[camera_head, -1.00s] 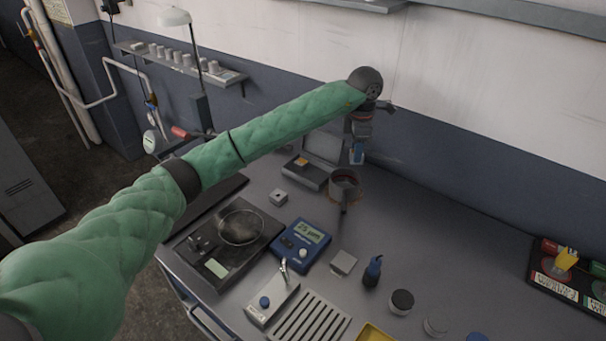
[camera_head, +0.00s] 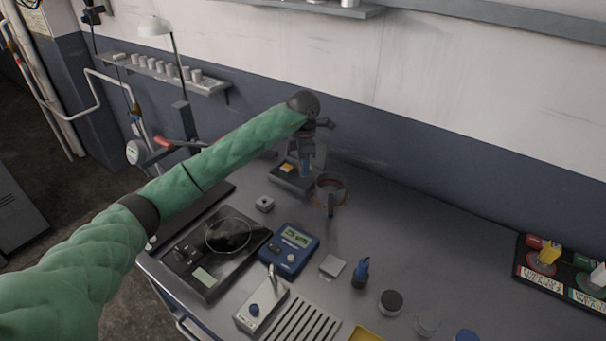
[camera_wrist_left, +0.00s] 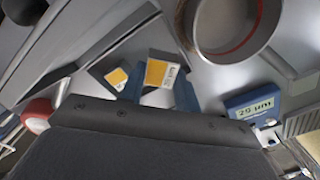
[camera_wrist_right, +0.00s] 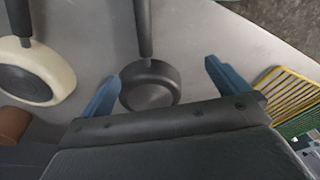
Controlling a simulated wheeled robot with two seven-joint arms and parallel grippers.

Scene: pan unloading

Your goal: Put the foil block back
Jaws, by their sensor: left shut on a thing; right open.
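My left gripper (camera_head: 305,163) is over the open grey case (camera_head: 284,184) at the back of the bench. In the left wrist view its blue fingers (camera_wrist_left: 160,90) are shut on a small block with a yellow and white face, the foil block (camera_wrist_left: 160,72). A second yellow patch (camera_wrist_left: 117,78) shows beside it, at the case; it also shows in the head view (camera_head: 287,168). I cannot tell how high the block is above the case. My right gripper (camera_wrist_right: 163,85) is open and empty in the right wrist view, outside the head view.
A blue gauge (camera_head: 290,248), a hotplate (camera_head: 200,268) and a small metal block (camera_head: 265,204) are nearer. A dark pan (camera_wrist_right: 150,88) and a cream pan (camera_wrist_right: 45,75) show below my right gripper. The bench's right middle is clear.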

